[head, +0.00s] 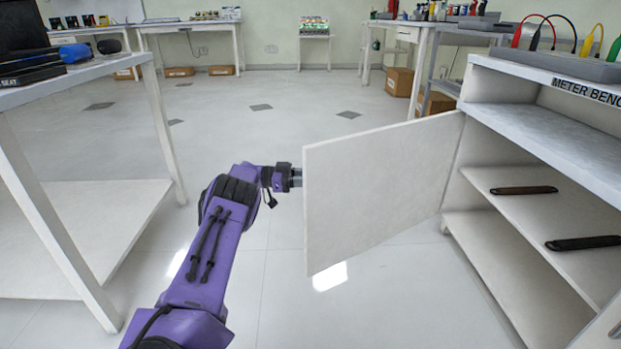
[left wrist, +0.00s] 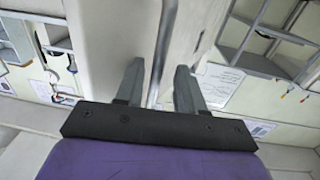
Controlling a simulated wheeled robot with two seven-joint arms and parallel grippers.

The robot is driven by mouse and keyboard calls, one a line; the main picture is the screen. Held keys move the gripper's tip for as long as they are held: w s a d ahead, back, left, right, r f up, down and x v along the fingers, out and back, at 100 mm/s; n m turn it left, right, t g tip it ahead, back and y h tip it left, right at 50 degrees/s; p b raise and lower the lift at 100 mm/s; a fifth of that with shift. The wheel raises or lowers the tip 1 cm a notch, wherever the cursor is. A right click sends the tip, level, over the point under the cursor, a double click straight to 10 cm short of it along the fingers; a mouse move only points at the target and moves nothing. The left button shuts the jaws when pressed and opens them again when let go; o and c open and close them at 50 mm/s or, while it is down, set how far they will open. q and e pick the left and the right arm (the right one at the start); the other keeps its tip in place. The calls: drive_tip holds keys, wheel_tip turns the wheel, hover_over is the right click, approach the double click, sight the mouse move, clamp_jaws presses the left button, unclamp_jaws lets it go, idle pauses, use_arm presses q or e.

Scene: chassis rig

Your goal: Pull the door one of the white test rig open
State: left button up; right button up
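The white door (head: 375,190) of the test rig (head: 480,190) stands swung wide out from the rig, hinged at its right edge, and the shelves behind it are exposed. My left gripper (head: 296,177) is at the door's free left edge, its fingertips partly hidden behind the panel. In the left wrist view my left gripper (left wrist: 158,85) has its fingers apart, one on each side of a thin grey bar (left wrist: 160,50), which looks like the door's handle. Gaps show between the bar and both fingers. My right gripper is out of view.
The rig's shelf holds a brown-handled tool (head: 523,190) and a black one (head: 583,243). A meter box (head: 560,62) with coloured leads sits on top. A white table (head: 90,68) stands at the left. Floor (head: 250,130) is clear beyond the door.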

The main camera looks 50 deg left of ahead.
use_arm(q)
drive_tip(key=p+v, duration=0.1)
drive_tip(key=v, duration=0.9)
drive_tip(key=shift+s+a, duration=0.15)
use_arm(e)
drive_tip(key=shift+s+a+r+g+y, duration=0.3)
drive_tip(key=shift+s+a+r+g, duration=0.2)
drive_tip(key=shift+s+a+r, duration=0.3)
